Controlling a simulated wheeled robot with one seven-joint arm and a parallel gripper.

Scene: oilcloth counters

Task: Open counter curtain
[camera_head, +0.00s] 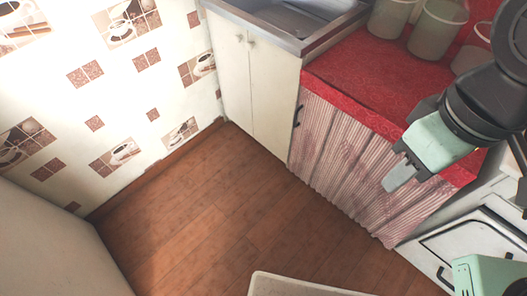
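The counter curtain (345,165) is a pinkish-red and white striped cloth. It hangs in folds below a red patterned oilcloth counter (362,75) and covers the counter's front down to near the floor. My gripper (395,178) comes in from the right, in front of the right part of the curtain. Its grey fingers point down and left. I cannot tell how far apart the fingers are or whether they touch the cloth. Nothing is visibly held.
A white cabinet (245,85) with a metal sink (290,18) stands left of the curtain. A white stove (470,250) stands to the right. Pale canisters (437,28) stand on the counter. The brown wood floor (220,215) before the curtain is clear.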

